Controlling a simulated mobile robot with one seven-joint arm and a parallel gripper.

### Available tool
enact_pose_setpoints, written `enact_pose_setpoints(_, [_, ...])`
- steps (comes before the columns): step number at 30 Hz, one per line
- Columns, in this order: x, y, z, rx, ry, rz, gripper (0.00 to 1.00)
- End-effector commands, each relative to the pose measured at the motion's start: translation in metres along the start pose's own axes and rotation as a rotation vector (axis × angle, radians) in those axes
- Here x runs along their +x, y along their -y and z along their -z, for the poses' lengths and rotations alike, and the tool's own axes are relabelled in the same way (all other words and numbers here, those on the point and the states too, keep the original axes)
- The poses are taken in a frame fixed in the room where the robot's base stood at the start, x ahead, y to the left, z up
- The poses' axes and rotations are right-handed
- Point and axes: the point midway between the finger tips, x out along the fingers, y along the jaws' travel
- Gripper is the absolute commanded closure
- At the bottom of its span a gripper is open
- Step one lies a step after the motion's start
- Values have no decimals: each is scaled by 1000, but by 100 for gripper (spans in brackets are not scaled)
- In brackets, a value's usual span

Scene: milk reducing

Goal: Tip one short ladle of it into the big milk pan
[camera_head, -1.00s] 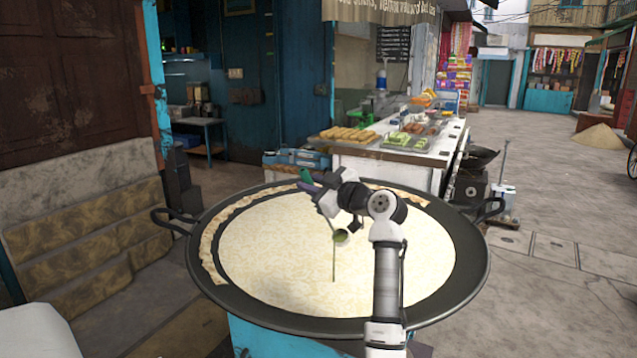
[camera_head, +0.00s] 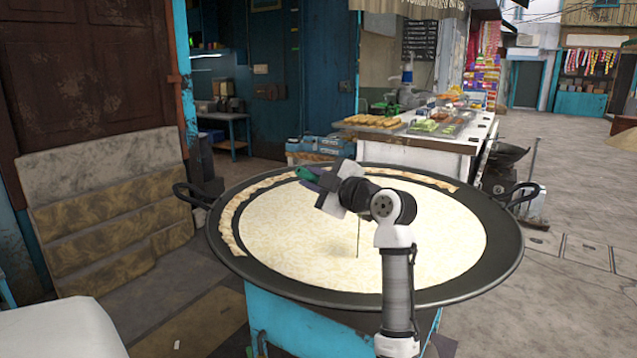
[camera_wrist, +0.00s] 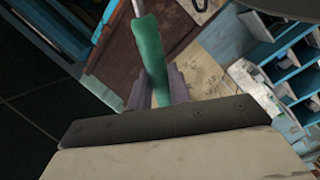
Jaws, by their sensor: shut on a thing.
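The big milk pan (camera_head: 500,262) is a wide dark pan with two side handles, full of pale creamy milk (camera_head: 285,235). A lumpy cream crust lines its back and left rim. My gripper (camera_head: 312,180) is above the far middle of the pan, shut on the green handle of a ladle (camera_head: 306,173). The wrist view shows the green handle (camera_wrist: 150,50) between the purplish fingers of my gripper (camera_wrist: 160,88). The ladle's bowl is hidden behind my arm in the head view. A thin dark vertical line (camera_head: 357,238) hangs over the milk; I cannot tell whether it is liquid.
The pan rests on a blue stand (camera_head: 285,325). Behind it is a white counter (camera_head: 400,160) with trays of food (camera_head: 435,127). Slabs (camera_head: 100,215) lean on the left wall. Open paving lies to the right.

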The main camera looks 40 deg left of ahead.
Motion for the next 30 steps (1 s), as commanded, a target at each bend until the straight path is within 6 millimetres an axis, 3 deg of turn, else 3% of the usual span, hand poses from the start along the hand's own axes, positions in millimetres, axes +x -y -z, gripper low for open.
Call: enact_pose_setpoints(30, [0, 82, -11, -389, 0, -2, 100])
